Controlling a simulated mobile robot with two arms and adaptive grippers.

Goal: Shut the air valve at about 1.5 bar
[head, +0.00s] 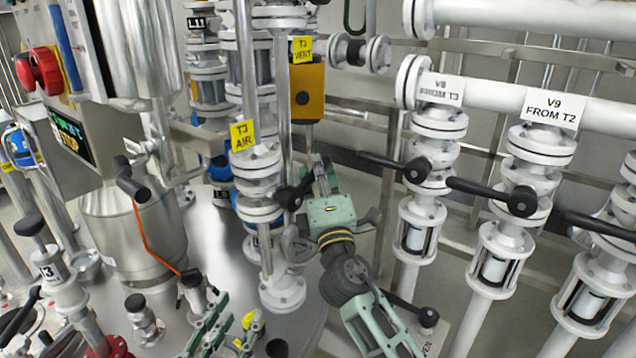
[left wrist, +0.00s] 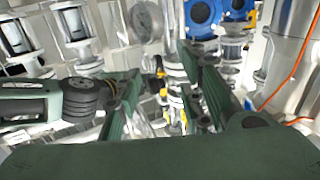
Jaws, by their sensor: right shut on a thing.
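The yellow "T3 AIR" label (head: 243,136) hangs on a white flanged pipe with a valve (head: 258,180) left of centre in the head view. The air valve's black lever (head: 290,197) reaches from this pipe to my right gripper (head: 318,172), which is shut on it. The fingers hide part of the lever, so its exact angle is unclear. My left gripper (head: 228,330) is low in the head view, below the valve and apart from it. In the left wrist view, its green fingers (left wrist: 160,100) stand apart with nothing held between them. No pressure value is readable.
A round dial (left wrist: 145,20) shows at the top of the left wrist view, its reading too blurred. The yellow "T3 VENT" tag (head: 302,49) hangs behind. The "V9 FROM T2" valve lever (head: 492,194) juts out at right. A control box with red button (head: 38,70) stands left.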

